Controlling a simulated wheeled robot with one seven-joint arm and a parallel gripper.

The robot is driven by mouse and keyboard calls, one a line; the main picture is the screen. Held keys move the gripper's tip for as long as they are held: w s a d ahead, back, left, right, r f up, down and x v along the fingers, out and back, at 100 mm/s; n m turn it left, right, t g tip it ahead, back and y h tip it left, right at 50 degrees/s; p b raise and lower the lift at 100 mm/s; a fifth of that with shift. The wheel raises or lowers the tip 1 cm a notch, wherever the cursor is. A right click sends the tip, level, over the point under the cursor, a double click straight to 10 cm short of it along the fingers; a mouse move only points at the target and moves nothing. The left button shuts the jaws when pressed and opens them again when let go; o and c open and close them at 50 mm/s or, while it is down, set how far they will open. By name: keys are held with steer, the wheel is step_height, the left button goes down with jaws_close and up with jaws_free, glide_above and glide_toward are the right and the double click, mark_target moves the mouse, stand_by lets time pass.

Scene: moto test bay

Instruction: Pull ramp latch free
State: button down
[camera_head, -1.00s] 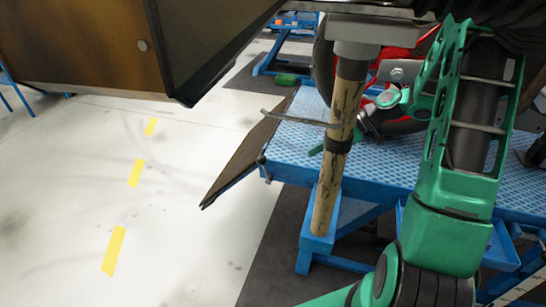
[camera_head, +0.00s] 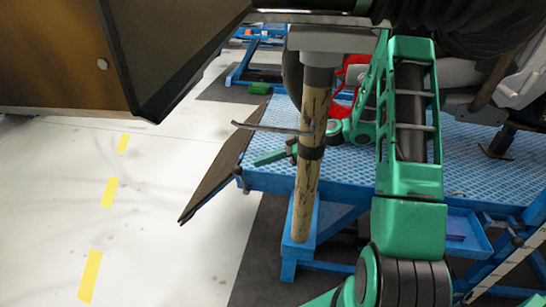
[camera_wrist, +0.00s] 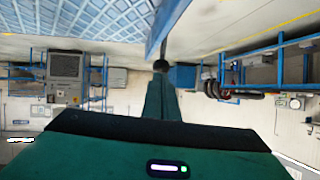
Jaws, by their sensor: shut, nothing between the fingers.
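The ramp (camera_head: 222,165) is a dark flap sloping down from the left end of a blue lift table (camera_head: 460,150). A small dark knob (camera_head: 238,172) sits at the table's left corner, beside the ramp; it looks like the latch. In the wrist view a black ball on a thin rod (camera_wrist: 160,66) shows by the blue table edge, just past my fingertips. My gripper (camera_head: 258,162) is green, shut and empty. It points left toward the knob, with a small gap in the head view. The wrist view (camera_wrist: 160,90) does not settle whether they touch. The pole hides part of my gripper.
A worn, wood-coloured pole (camera_head: 305,190) with a grey head stands in front of my wrist. A thin grey bar (camera_head: 272,128) crosses near it. A brown and black panel (camera_head: 100,60) fills the upper left. Pale floor (camera_head: 150,220) lies open at left.

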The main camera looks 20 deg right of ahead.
steer(key=shift+x, duration=2.35)
